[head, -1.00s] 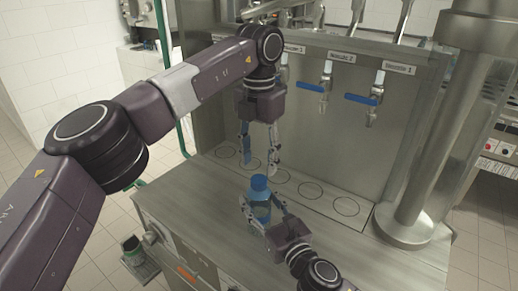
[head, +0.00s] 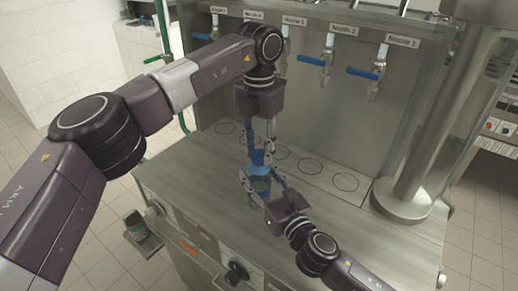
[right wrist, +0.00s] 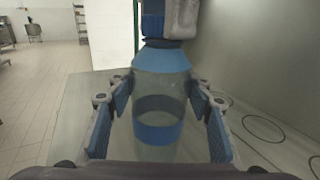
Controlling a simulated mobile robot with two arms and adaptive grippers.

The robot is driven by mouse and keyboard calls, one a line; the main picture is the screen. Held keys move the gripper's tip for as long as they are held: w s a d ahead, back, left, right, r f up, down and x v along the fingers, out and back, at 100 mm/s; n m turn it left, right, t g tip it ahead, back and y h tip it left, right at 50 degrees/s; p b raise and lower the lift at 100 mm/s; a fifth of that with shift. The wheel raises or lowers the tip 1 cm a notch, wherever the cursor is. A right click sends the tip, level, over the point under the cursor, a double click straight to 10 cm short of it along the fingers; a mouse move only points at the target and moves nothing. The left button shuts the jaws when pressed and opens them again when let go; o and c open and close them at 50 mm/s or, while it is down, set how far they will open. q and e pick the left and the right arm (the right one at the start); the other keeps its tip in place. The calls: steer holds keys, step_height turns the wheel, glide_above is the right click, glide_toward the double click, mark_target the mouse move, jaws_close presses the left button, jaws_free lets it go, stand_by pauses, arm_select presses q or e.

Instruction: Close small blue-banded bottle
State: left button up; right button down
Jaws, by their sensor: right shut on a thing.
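The small bottle (head: 259,184) stands upright on the steel counter. In the right wrist view it is clear, with a blue band (right wrist: 158,131) low on its body and a blue shoulder (right wrist: 162,60). My right gripper (head: 258,186) is shut on its body, one finger on each side. My left gripper (head: 259,158) points down from above, its fingertips at the bottle's blue top (head: 259,165). In the right wrist view the left fingertips (right wrist: 170,22) hide the top, so I cannot tell how the cap sits or whether they grip it.
Behind stands a steel filler panel with several labelled nozzles, some with blue levers (head: 312,60). Marked circles (head: 345,182) line the counter below it. A thick steel column (head: 408,190) stands at the right. The counter's front left (head: 180,180) is clear.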

arm_select(q)
steer(key=c, duration=0.3)
steer(key=o, duration=1.3)
steer(key=shift+r, duration=0.15)
step_height(320, 180, up, 12)
steer(key=shift+f, duration=0.15)
arm_select(e)
steer(key=c, duration=0.9)
jaws_free()
